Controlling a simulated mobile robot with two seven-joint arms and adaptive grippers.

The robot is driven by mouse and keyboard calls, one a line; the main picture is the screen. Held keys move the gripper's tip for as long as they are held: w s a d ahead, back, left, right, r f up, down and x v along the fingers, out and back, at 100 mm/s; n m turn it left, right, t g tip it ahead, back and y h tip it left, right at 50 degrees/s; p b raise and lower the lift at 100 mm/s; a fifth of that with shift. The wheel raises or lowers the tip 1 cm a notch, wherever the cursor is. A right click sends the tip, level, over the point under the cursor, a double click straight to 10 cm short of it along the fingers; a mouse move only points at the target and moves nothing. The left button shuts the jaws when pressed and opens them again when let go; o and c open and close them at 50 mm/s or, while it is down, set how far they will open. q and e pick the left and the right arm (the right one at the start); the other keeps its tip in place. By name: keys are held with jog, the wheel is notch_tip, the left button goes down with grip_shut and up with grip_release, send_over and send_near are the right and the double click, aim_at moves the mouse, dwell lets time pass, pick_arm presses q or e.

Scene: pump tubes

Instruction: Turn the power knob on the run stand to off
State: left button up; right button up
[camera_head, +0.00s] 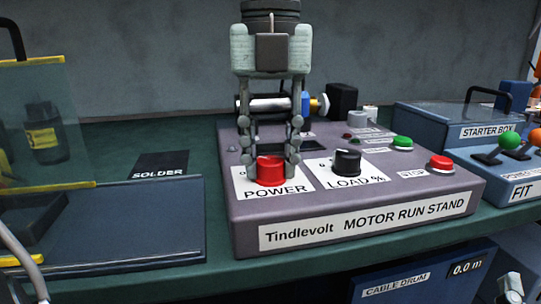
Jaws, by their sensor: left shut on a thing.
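The run stand (440,185) is a grey-purple console labelled Tindlevolt Motor Run Stand. Its red power knob (270,172) sits at the left of the panel, above the POWER label (272,192). My left gripper (269,158) reaches down over the knob and is shut on it, with one finger on each side. The knob's pointer and any position marks are hidden or too small to read, so I cannot tell its setting.
A black load knob (347,162) stands just right of the power knob. A red stop button (440,165) and a green button (402,143) lie further right. A motor with a shaft (340,98) is behind. A blue starter box (440,118) stands at the right.

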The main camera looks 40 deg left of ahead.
aim_at(270, 160)
dwell(0.4)
pick_arm(q)
jog(key=o, duration=1.2)
jog(key=shift+c, duration=0.2)
notch_tip(270, 160, up, 12)
